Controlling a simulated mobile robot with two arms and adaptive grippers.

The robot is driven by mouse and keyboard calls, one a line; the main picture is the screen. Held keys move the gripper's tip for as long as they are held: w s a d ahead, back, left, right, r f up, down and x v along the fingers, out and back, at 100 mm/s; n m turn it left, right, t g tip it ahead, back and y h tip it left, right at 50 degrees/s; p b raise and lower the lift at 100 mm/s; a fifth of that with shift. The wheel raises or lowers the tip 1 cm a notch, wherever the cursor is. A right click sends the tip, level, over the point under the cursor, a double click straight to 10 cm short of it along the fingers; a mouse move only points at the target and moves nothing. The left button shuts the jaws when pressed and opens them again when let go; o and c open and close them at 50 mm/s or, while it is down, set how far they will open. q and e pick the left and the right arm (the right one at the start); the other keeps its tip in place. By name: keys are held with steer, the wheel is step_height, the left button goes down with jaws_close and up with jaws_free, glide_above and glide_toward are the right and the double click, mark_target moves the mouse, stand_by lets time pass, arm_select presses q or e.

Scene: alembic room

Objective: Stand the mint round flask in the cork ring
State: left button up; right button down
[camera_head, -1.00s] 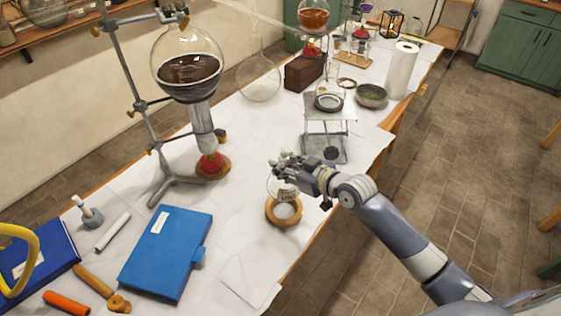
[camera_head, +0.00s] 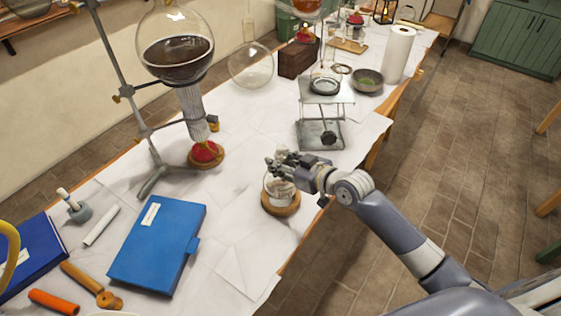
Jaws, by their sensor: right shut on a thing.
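My right gripper (camera_head: 281,163) is shut on the neck of a small round flask (camera_head: 277,188). The flask is clear, pale glass with a light label, and it looks about upright. Its round bottom is at the opening of the cork ring (camera_head: 283,210), a tan ring lying on the white-covered bench near the right edge. I cannot tell whether the flask's weight rests on the ring. My fingers hide the flask's neck. My left gripper is not in view.
A blue book (camera_head: 158,245) lies to the left. The bench between book and ring is clear.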

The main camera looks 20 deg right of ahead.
steer(key=shift+r, duration=0.1)
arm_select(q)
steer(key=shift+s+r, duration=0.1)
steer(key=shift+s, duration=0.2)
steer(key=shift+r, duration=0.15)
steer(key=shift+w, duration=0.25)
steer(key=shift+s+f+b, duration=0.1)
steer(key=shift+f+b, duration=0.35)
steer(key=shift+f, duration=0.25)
arm_select(e)
steer(key=shift+f, duration=1.15)
stand_by(0.9)
steer(key=shift+f, duration=0.3)
stand_by(0.8)
stand_by(0.8)
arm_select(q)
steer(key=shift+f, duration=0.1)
arm_select(e)
steer(key=shift+f, duration=0.3)
stand_by(0.5)
